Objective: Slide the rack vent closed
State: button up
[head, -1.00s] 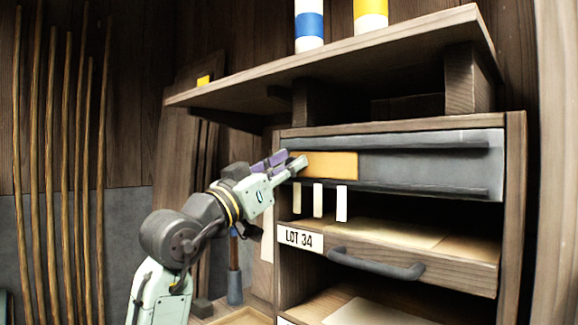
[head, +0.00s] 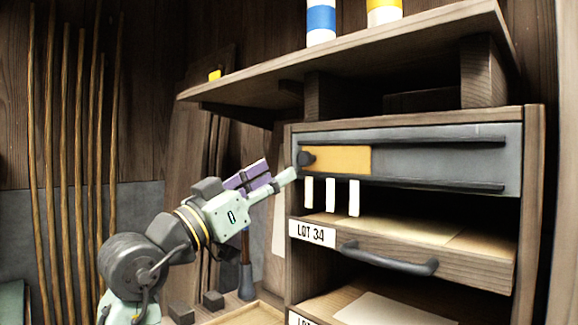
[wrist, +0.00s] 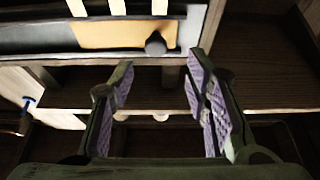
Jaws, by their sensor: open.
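The rack vent is a grey panel (head: 440,160) between two dark rails at the top of the wooden rack. An orange-yellow sliding plate (head: 345,160) sits at the panel's left end, with a round dark knob (head: 306,158) at the plate's left end. In the wrist view the plate (wrist: 105,36) and knob (wrist: 155,45) appear inverted, beyond the fingers. My gripper (head: 272,178) is open and empty, just left of and below the knob. In the wrist view its purple-padded fingers (wrist: 160,85) stand apart with nothing between them; the knob appears apart from them.
Three white strips (head: 330,195) show below the lower rail. Below them is a drawer (head: 400,250) labelled LOT 34, with a dark handle (head: 390,259). A shelf (head: 350,62) with striped cylinders overhangs above. Several poles (head: 75,150) lean at left.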

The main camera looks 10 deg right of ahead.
jog(key=shift+v, duration=2.35)
